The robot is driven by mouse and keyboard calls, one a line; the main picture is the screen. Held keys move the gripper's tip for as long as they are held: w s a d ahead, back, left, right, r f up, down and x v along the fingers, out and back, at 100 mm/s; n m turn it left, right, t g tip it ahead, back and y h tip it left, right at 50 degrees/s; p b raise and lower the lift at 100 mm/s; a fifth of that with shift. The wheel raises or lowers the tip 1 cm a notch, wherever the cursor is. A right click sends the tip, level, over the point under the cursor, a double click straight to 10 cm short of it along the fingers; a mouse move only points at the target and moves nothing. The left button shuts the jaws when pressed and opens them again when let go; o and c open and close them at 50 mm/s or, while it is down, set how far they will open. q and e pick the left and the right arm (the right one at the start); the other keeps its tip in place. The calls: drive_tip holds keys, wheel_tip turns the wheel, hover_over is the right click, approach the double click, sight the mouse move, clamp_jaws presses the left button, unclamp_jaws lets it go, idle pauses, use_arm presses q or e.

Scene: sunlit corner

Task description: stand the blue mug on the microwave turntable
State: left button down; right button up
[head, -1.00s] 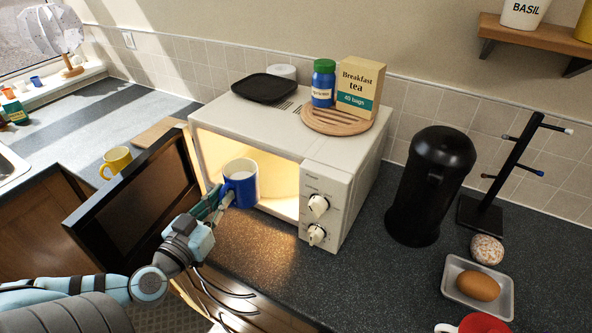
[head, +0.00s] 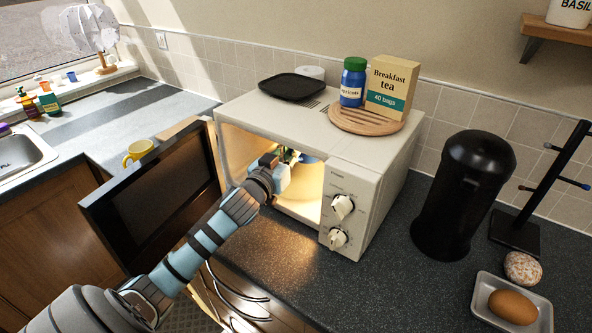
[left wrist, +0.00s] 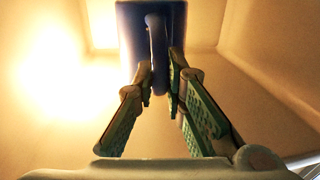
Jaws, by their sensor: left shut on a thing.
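The blue mug (head: 308,159) is inside the lit microwave (head: 378,165), mostly hidden behind my left gripper (head: 291,157); only a strip of its blue side shows. In the left wrist view the mug (left wrist: 131,30) fills the top middle, dark against the glowing cavity. Its handle (left wrist: 157,40) stands between the two fingers of my left gripper (left wrist: 160,75), which is shut on it. I cannot make out the turntable, nor whether the mug touches anything below. My right gripper is not in view.
The microwave door (head: 160,195) stands open to the left. A round board (head: 366,120) with a blue jar (head: 353,82) and a tea box (head: 391,88) and a black tray (head: 292,87) are on top. A black canister (head: 462,195) stands right. Counter in front is clear.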

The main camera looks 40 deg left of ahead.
use_arm(q)
drive_tip(key=shift+w+r, duration=0.1)
drive_tip(key=shift+w, duration=0.4)
wheel_tip(320, 180, down, 6)
drive_tip(key=shift+f+b, duration=0.25)
drive_tip(key=shift+b, duration=0.6)
drive_tip(key=shift+w+f, duration=0.15)
drive_tip(key=shift+f, duration=0.2)
drive_tip(key=c, duration=1.7)
unclamp_jaws()
drive_tip(key=shift+o, duration=0.2)
drive_tip(key=shift+s+d+f, duration=0.1)
drive_tip(key=shift+s, duration=0.45)
drive_tip(key=s+d+b, duration=0.1)
drive_tip(key=s+b, duration=0.1)
drive_tip(key=s, duration=0.8)
drive_tip(key=shift+s+d, duration=0.4)
